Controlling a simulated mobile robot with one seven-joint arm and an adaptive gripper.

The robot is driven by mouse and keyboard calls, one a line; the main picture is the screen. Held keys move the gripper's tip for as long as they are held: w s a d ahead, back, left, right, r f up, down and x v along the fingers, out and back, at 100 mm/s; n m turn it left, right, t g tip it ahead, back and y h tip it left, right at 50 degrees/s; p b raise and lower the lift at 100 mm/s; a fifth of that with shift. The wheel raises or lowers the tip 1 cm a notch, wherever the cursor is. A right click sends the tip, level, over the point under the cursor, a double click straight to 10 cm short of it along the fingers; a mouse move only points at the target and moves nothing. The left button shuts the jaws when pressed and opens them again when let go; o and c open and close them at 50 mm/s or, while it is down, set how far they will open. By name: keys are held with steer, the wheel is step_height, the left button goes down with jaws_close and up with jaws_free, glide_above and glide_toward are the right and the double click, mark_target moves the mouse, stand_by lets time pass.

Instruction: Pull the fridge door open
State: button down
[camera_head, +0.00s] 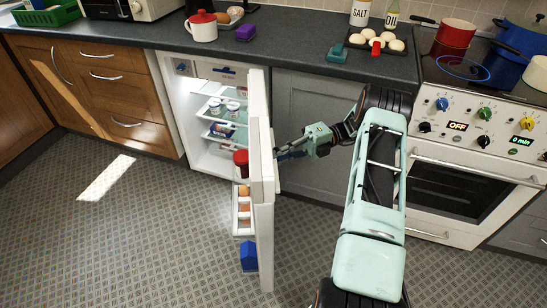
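The fridge (180,105) is built in under the counter, and its lit inside shows shelves with several small tubs and jars. The white fridge door (262,215) stands wide open, seen nearly edge-on, swung out toward me. Its inner racks hold a red-lidded jar, eggs and a blue carton. My gripper (280,153) is at the right, outer side of the door, close to its edge. Its fingertips are small and partly hidden by the door, so I cannot tell whether they grip a handle.
A grey cabinet (310,110) is right of the fridge, and a white oven (460,185) stands further right. Wooden drawers (110,95) are at the left. The tiled floor (130,245) in front is clear. The dark counter (280,48) holds a red-lidded mug and an egg tray.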

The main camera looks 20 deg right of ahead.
steer(key=shift+w+r, duration=0.1)
stand_by(0.5)
steer(key=c, duration=2.3)
jaws_free()
steer(key=shift+d, duration=0.1)
steer(key=w+d, duration=0.1)
steer(key=d, duration=0.6)
steer(key=shift+d, duration=0.2)
steer(key=shift+w, duration=0.1)
